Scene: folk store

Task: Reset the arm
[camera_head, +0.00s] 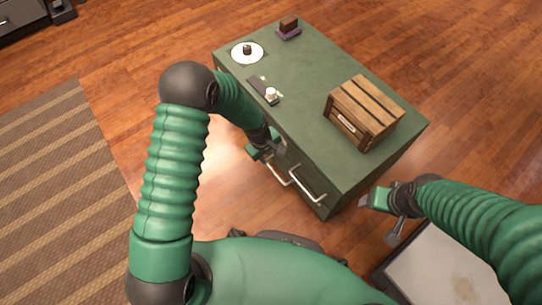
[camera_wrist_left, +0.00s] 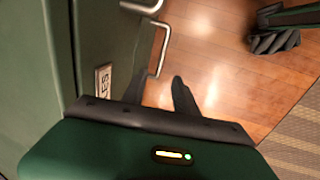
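My left arm comes in from the left in the head view. Its gripper (camera_head: 274,150) is at the front of the green cabinet (camera_head: 300,62), close to the drawer handles. In the left wrist view, the two dark fingers of the left gripper (camera_wrist_left: 158,92) stand apart with nothing held between them. A metal handle (camera_wrist_left: 160,45) shows just beyond the fingertips. My right gripper (camera_head: 385,212) is in front of the cabinet's right corner, apart from it.
On the cabinet top are a wooden crate (camera_head: 366,98), a white disc with a dark knob (camera_head: 247,52), a small white-topped item (camera_head: 271,94) and a dark block on a purple base (camera_head: 289,27). A striped rug (camera_head: 60,190) lies left. Wooden floor is clear behind.

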